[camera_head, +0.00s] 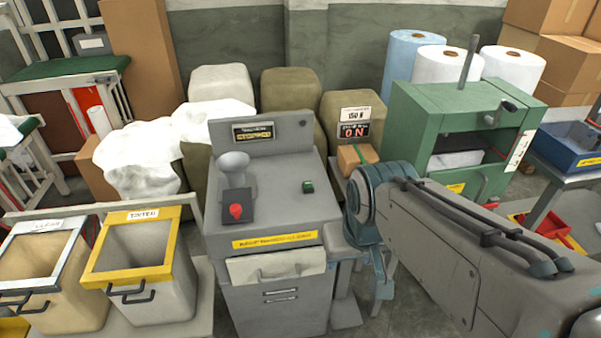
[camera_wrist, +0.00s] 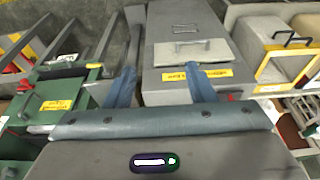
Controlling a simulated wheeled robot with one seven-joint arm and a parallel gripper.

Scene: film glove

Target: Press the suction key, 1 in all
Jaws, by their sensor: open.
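The grey machine (camera_head: 285,210) stands in the middle of the head view, with a yellow label strip along its front edge. On its sloped top are a red knob (camera_head: 236,211) on a dark plate, a grey rounded nozzle above it, and a small green key (camera_head: 308,187) at the right. I cannot read which control is the suction key. My gripper (camera_head: 382,285) points downward, right of the machine and apart from its top. In the wrist view my gripper (camera_wrist: 157,75) is open with nothing between its blue-grey fingers, and the machine's front handle (camera_wrist: 194,49) shows beyond.
A clear-labelled bin (camera_head: 35,275) and a yellow-rimmed bin (camera_head: 150,285) stand left of the machine. A green press-like machine (camera_head: 440,120) stands behind my arm at the right. A small box (camera_head: 357,157) sits below an "ON" sign (camera_head: 355,130). Sacks and film rolls line the back wall.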

